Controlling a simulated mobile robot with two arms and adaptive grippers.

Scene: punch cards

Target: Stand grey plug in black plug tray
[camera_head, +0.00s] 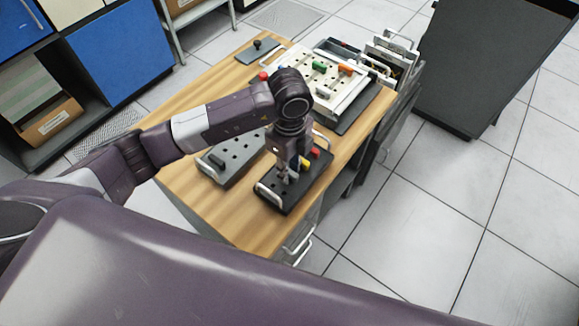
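The black plug tray (300,200) lies near the front right edge of the wooden table top, with metal handles at its ends. A yellow plug (304,163) and a red plug (314,152) stand in it. My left gripper (286,172) points down over the left part of this tray. A small grey shape shows at its fingertips, low over the tray or touching it. I cannot tell whether this is the grey plug or part of the fingers, nor whether the fingers are open or shut. My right gripper is not in view.
Behind my arm is a white perforated panel (350,95) with green and orange plugs. The table's front left (235,215) is bare wood.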

